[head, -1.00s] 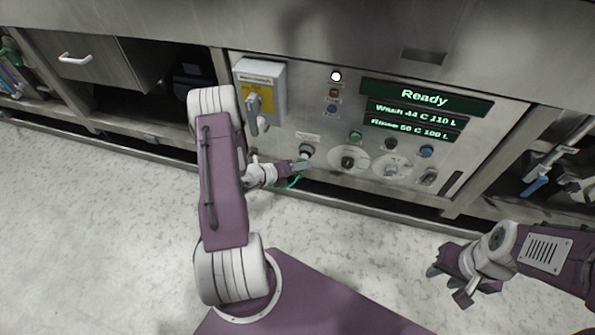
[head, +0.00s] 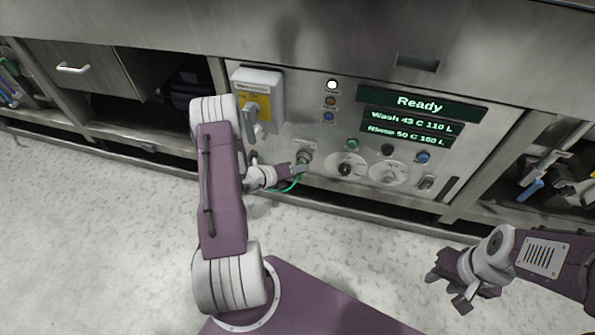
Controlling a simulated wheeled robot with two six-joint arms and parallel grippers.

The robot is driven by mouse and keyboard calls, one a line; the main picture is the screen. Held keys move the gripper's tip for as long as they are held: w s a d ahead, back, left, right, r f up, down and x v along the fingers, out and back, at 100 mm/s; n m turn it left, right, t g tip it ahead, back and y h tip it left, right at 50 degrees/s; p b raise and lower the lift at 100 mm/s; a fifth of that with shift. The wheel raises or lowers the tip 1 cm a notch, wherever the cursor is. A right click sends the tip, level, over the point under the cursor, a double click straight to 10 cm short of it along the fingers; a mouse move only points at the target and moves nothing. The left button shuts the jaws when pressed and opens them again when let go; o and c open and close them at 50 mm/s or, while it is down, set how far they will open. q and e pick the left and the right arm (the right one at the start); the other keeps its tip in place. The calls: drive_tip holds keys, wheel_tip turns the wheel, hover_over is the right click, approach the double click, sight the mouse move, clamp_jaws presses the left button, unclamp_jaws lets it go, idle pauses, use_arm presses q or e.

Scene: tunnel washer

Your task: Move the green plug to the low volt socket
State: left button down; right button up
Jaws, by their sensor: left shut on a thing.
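My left gripper (head: 299,170) is at the lower left of the control panel, shut on the green plug. The plug is mostly hidden by the fingers, and a green cable (head: 286,188) loops below them. A round grey socket (head: 304,155) is right at the fingertips, with a small label above it too small to read. I cannot tell whether the plug is in this socket or only in front of it. My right gripper (head: 447,289) is open and empty over the floor at the lower right.
The panel has a grey switch box (head: 258,97) with a lever, two dials (head: 346,168), coloured buttons and a "Ready" display (head: 421,104). A dark open bay lies left of it. Pipes and a blue-handled valve (head: 531,189) are at the right. The floor is clear.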

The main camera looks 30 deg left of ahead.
use_arm(q)
drive_tip(key=shift+w+a, duration=0.1)
drive_tip(key=shift+w, duration=0.25)
idle(0.3)
drive_tip(key=c, duration=0.8)
unclamp_jaws()
drive_tip(key=shift+c, duration=0.2)
drive_tip(key=shift+s+a+r+p, duration=0.1)
drive_tip(key=shift+s+r+p, duration=0.15)
drive_tip(key=shift+p, duration=0.05)
drive_tip(key=p+v, duration=0.4)
drive_tip(key=v, duration=0.4)
drive_tip(key=shift+s+p, duration=0.2)
drive_tip(key=shift+p, duration=0.15)
